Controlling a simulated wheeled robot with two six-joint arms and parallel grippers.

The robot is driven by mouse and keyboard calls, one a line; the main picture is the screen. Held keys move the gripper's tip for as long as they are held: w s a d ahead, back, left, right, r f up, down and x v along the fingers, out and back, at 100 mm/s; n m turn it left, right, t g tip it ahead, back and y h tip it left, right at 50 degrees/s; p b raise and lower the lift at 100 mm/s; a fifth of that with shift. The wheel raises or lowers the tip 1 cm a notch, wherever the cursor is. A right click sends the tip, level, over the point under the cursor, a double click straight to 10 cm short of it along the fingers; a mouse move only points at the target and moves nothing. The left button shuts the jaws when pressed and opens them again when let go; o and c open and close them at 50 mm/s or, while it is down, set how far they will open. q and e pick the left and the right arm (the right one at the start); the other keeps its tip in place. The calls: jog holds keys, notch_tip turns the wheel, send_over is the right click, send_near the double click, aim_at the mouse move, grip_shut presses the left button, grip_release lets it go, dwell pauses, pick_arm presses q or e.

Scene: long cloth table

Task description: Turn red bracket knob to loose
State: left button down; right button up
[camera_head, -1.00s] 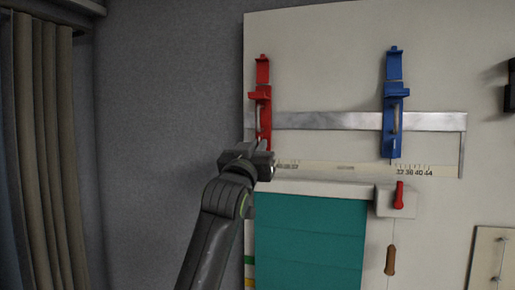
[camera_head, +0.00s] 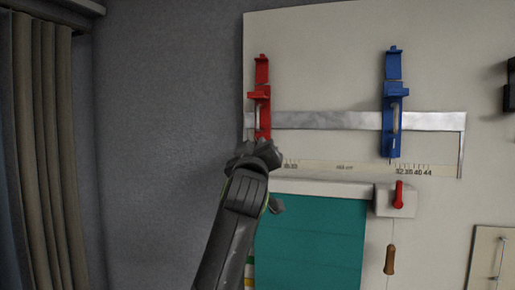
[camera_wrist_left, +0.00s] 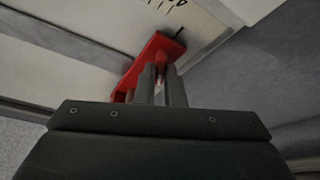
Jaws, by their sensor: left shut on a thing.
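The red bracket (camera_head: 261,94) stands upright at the left end of a metal rail on the pale board. Its lower end is hidden behind my left gripper (camera_head: 263,146) in the head view. In the left wrist view the red bracket (camera_wrist_left: 153,52) lies tilted beyond my gripper, and the two dark fingers (camera_wrist_left: 161,72) are close together at it. A small reddish part shows between the fingers, which are shut on the bracket's knob. Most of the knob is hidden. My right gripper is not in view.
A blue bracket (camera_head: 393,105) sits further right on the metal rail (camera_head: 330,120). A numbered scale strip (camera_head: 345,168) runs below it. Lower down are a teal blind (camera_head: 310,235), a red lever (camera_head: 399,194) and a hanging brown handle (camera_head: 390,260). A curtain (camera_head: 42,150) hangs at far left.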

pick_arm(q)
jog(key=n+g+y, duration=0.1)
jog(key=n, duration=0.3)
jog(key=n+g+y, duration=0.1)
jog(key=n, duration=0.4)
jog(key=n+g+y, duration=0.1)
jog(key=n, duration=0.4)
jog(key=shift+d+r+g+y, duration=0.15)
jog(key=shift+g+y, duration=0.25)
jog(key=c, duration=1.5)
grip_release()
jog(key=shift+n, duration=0.3)
jog(key=shift+s, duration=0.1)
